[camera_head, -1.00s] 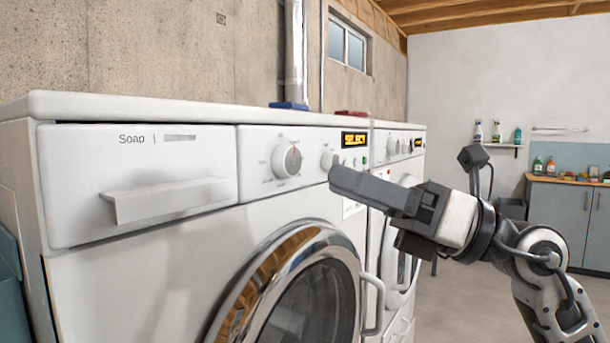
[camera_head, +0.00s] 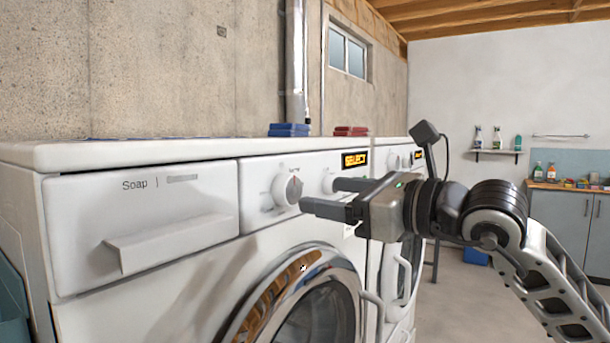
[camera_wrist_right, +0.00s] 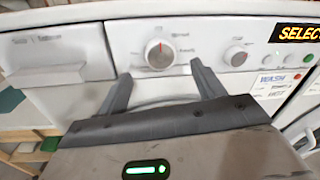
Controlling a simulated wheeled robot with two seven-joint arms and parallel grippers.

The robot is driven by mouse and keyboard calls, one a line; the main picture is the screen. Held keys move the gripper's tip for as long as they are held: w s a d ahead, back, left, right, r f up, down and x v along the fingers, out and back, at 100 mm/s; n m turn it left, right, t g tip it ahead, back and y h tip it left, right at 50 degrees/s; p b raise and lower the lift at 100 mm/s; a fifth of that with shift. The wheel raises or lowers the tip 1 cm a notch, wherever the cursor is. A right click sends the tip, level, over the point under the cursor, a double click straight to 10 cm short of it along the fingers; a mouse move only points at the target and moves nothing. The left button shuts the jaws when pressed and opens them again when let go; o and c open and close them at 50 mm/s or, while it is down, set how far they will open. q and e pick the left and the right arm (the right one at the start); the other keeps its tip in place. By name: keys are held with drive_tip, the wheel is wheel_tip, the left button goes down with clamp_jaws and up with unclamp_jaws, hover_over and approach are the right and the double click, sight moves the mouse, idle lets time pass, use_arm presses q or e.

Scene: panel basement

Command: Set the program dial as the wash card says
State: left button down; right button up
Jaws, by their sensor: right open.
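The left dial (camera_head: 288,190) on the near washer's panel is round, white and grey, with a red mark. In the right wrist view the same dial (camera_wrist_right: 159,54) has its mark near the top and small, unreadable labels around it. A second dial (camera_head: 329,183) sits to its right and also shows in the wrist view (camera_wrist_right: 235,56). A card headed WASH (camera_wrist_right: 273,83) is on the panel at right, its small print unreadable. My right gripper (camera_head: 320,195) is open and empty. In the wrist view its fingers (camera_wrist_right: 160,72) flank the space just below the left dial. My left gripper is not in view.
The display (camera_head: 355,160) reads SELECT. Blue (camera_head: 289,130) and red (camera_head: 350,131) folded-looking items lie on the machine tops. Open floor lies at right.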

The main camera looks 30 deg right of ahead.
sight(294, 189)
drive_tip(key=p+x, duration=0.1)
drive_tip(key=x, duration=0.1)
drive_tip(key=p+x, duration=0.1)
drive_tip(key=shift+w+a+r, duration=0.1)
drive_tip(key=shift+w+r, duration=0.15)
drive_tip(key=shift+w, duration=0.1)
drive_tip(key=shift+w+a+f+p, duration=0.15)
drive_tip(key=shift+w+p, duration=0.1)
drive_tip(key=shift+w, duration=0.2)
drive_tip(key=shift+w+a+f+p, duration=0.15)
drive_tip(key=shift+w+p, duration=0.1)
drive_tip(key=shift+w, duration=0.15)
drive_tip(key=c, duration=1)
